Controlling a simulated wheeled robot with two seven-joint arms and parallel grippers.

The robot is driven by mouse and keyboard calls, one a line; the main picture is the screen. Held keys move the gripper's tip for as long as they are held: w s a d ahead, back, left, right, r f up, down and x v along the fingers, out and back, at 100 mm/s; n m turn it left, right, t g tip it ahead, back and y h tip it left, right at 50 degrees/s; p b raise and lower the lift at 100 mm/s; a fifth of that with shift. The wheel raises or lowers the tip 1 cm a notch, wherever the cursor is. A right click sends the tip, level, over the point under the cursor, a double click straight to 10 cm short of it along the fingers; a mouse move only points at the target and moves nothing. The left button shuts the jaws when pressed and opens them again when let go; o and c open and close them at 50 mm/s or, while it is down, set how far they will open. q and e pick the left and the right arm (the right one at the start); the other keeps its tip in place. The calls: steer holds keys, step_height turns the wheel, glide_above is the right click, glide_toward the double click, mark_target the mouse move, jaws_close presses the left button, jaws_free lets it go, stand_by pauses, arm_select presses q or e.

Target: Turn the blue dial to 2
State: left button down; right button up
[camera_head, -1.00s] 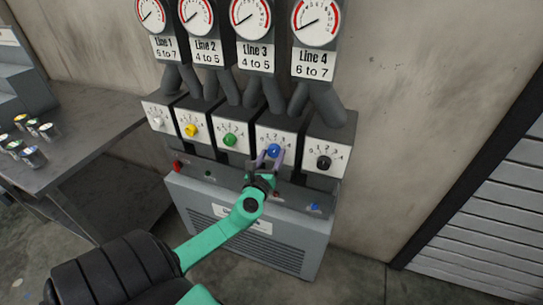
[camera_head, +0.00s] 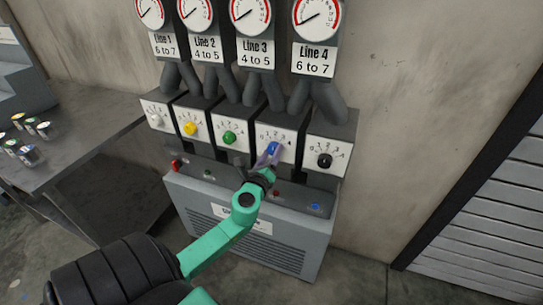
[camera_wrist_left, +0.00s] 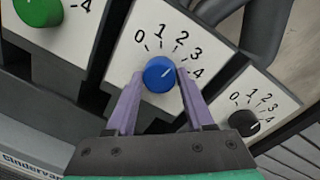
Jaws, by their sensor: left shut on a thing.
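The blue dial (camera_head: 273,147) is on the white panel of the fourth box from the left, above the grey cabinet. It shows large in the left wrist view (camera_wrist_left: 160,74), with 0 to 4 printed around its upper side. Its pale pointer mark slants up to the right, roughly towards the 3; its exact position is hard to read. My left gripper (camera_head: 266,159) reaches up to the dial from below. In the left wrist view its purple fingers (camera_wrist_left: 160,88) are shut on the dial, one on each side. My right gripper is not in view.
White (camera_head: 155,120), yellow (camera_head: 190,128) and green (camera_head: 229,138) dials sit to the left, and a black dial (camera_head: 324,160) to the right. Gauges hang above. Small buttons line the grey cabinet (camera_head: 250,235) below. A table (camera_head: 75,160) with several cans stands left.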

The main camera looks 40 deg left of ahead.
arm_select(q)
steer(key=shift+n, duration=0.8)
steer(key=shift+c, duration=1.4)
jaws_free()
steer(key=shift+s+d+f, duration=0.15)
steer(key=shift+s+d, duration=0.05)
steer(key=shift+s, duration=0.3)
steer(key=b+v, duration=0.4)
steer(key=v, duration=0.9)
steer(key=shift+s+r, duration=0.2)
steer(key=shift+r, duration=0.1)
